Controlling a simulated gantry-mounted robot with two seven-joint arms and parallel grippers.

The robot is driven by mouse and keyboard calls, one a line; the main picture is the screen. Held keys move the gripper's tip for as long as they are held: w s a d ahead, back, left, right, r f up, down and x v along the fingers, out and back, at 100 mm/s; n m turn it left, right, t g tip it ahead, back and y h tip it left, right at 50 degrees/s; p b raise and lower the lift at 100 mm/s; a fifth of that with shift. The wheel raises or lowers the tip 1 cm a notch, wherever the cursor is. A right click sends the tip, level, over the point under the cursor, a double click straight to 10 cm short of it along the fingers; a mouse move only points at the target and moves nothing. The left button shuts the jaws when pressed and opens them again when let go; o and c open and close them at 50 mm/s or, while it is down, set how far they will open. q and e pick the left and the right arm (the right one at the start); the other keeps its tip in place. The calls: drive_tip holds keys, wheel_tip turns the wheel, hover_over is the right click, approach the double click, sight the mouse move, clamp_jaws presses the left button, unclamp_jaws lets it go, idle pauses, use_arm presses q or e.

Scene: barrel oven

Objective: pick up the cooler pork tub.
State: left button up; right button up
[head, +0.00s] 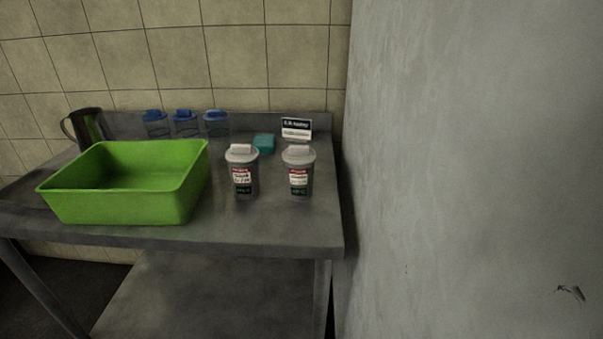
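Two grey lidded tubs with red, white and green labels stand upright on the metal table, right of the green bin. One is the left tub (242,172) and the other is the right tub (298,172). Their labels are too small to read, so I cannot tell which is the cooler pork tub. Neither of my grippers is in view.
The green bin (125,205) takes up the left of the metal table (270,228). Behind stand a metal jug (88,128), several blue-lidded clear containers (184,125), a teal block (264,143) and a small sign (296,128). A grey wall (470,170) rises at right.

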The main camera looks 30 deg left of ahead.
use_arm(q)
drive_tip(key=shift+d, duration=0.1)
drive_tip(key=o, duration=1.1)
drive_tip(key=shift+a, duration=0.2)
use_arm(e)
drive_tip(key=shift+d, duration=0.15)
